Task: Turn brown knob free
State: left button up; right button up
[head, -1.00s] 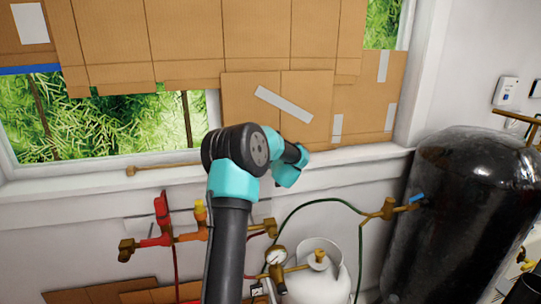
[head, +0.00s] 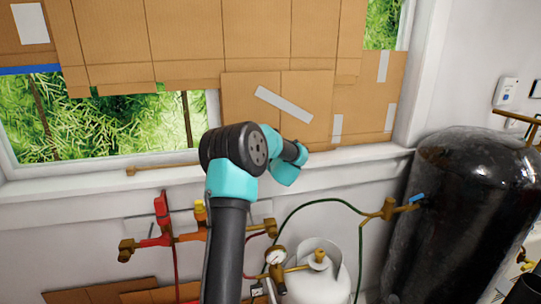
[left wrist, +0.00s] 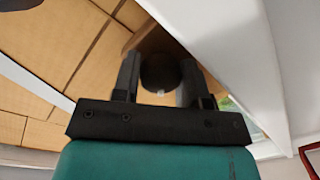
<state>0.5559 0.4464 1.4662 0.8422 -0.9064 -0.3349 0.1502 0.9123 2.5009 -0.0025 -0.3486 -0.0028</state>
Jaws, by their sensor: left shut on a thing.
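In the left wrist view, my left gripper (left wrist: 158,85) is shut on a dark round knob (left wrist: 160,70), with one finger on each side of it. A brown surface lies behind the knob, and the shade makes its own colour hard to tell. In the head view, my arm rises from the bottom middle and bends in front of the window sill. The gripper's fingers and the held knob are hidden there behind the arm. My right gripper is not in view.
A brown rod (head: 160,168) runs along the sill to the left of my arm. Red and brass valves (head: 160,238) sit below it. A white gas bottle (head: 318,280) and a large black tank (head: 450,210) stand to the right. Cardboard (head: 190,40) covers much of the window.

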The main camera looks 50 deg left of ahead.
pick_arm(q)
jog(key=n, duration=0.4)
jog(key=shift+n, duration=0.3)
jog(key=n, duration=0.4)
jog(key=shift+t, duration=0.4)
jog(key=o, duration=0.6)
jog(key=shift+o, duration=0.2)
jog(key=shift+d, duration=0.1)
jog(key=v, duration=1.7)
jog(key=shift+d+r, duration=0.15)
jog(key=shift+r, duration=0.25)
